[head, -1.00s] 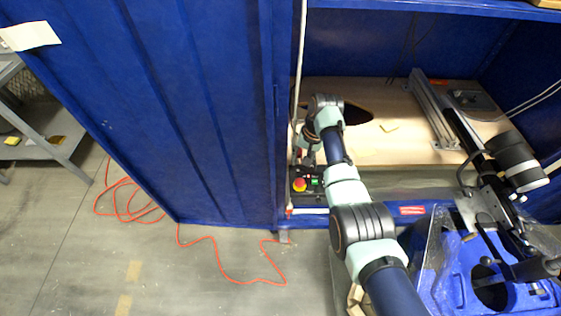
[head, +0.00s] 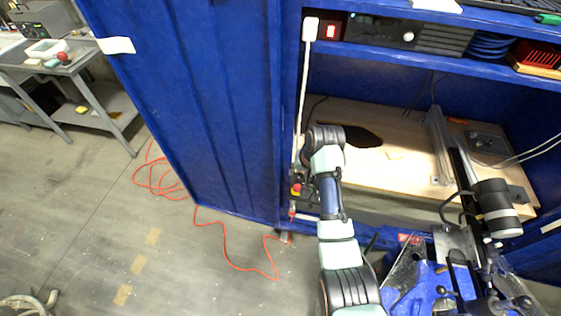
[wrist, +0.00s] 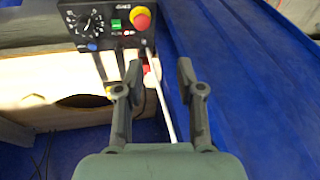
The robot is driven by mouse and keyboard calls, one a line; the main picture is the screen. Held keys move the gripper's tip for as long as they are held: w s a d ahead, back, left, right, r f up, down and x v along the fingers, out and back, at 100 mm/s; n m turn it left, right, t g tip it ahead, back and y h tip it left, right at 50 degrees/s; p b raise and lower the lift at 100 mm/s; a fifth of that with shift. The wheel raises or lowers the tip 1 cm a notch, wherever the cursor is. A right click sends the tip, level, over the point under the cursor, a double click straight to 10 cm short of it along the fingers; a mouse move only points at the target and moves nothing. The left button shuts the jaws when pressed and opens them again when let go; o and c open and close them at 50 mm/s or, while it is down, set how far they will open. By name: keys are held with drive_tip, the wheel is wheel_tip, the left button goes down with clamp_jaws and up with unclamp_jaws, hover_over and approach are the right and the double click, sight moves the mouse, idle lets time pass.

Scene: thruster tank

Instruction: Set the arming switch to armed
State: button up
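A black control panel (wrist: 108,50) fills the top left of the wrist view. It carries a round dial (wrist: 90,22), a green button (wrist: 116,25), a red emergency button on a yellow base (wrist: 140,20) and a blue knob (wrist: 92,47). Small parts stick out along its lower edge; I cannot tell which one is the arming switch or its position. My gripper (wrist: 153,80) is open and empty, its fingertips just below the panel's right end in the picture. In the head view the panel's emergency button (head: 296,189) shows beside my wrist, which hides much of the panel.
A blue cabinet wall (wrist: 240,80) stands close on the right in the wrist view. A thin white cable (wrist: 165,110) runs between my fingers. The cabinet holds a wooden board (head: 385,165) with a dark opening. A black cylinder on a stand (head: 495,205) is at the right.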

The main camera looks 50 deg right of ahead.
drive_tip(key=w+a+r+n+t+p, duration=0.1)
drive_tip(key=w+a+r+n+p, duration=0.1)
drive_tip(key=a+r+p, duration=0.3)
drive_tip(key=w+a+r, duration=0.1)
drive_tip(key=a+r, duration=0.2)
drive_tip(key=shift+a+r+t+h+p, duration=0.2)
drive_tip(key=shift+a+t+h+p, duration=0.1)
drive_tip(key=shift+a+t+h, duration=0.1)
drive_tip(key=shift+w, duration=0.1)
